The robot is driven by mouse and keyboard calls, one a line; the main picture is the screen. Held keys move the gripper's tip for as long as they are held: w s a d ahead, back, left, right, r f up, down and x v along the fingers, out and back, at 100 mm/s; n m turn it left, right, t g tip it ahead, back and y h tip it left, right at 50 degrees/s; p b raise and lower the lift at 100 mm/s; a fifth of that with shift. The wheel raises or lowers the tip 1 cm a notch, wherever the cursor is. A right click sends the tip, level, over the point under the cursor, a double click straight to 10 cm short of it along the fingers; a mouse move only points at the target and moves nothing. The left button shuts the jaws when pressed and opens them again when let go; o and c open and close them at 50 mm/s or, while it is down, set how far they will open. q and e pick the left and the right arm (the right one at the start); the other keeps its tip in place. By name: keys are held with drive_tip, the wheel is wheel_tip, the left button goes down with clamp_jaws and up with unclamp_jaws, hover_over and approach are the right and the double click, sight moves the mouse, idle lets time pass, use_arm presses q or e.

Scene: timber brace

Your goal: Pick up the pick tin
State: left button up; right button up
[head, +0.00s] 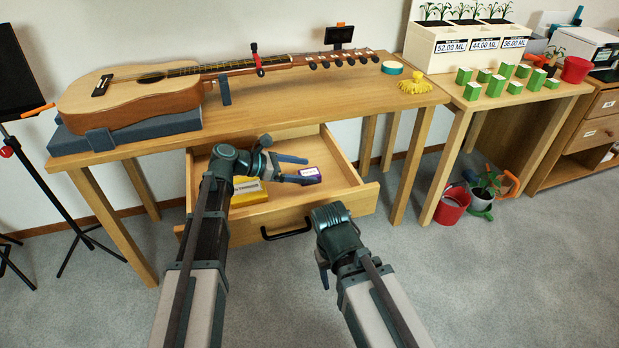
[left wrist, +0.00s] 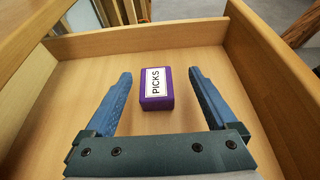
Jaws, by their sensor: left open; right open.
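The pick tin (head: 311,174) is a small purple box with a white label reading PICKS. It sits in the open wooden drawer, and it also shows in the left wrist view (left wrist: 157,88). My left gripper (head: 303,169) is open inside the drawer, just to the left of the tin in the head view. In the left wrist view its fingers (left wrist: 161,73) are spread on either side of the tin, with a gap on each side. My right gripper (head: 323,274) is low in front of the drawer, apart from it; its fingers are mostly hidden by its wrist.
The drawer (head: 352,192) is pulled out under the workbench, with wooden walls around the tin and a black handle (head: 287,231). A yellow box (head: 250,194) lies in it beside my left wrist. A guitar (head: 133,89) rests on the bench above.

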sight(315, 171)
use_arm(q)
drive_tip(key=x, duration=0.1)
drive_tip(key=b+x, duration=0.1)
drive_tip(key=x, duration=0.1)
drive_tip(key=b+x, duration=0.1)
drive_tip(key=x, duration=0.1)
drive_tip(key=shift+w+a+f, duration=0.2)
drive_tip(key=shift+w+a, duration=0.05)
drive_tip(key=shift+c, duration=0.2)
drive_tip(key=c, duration=1.4)
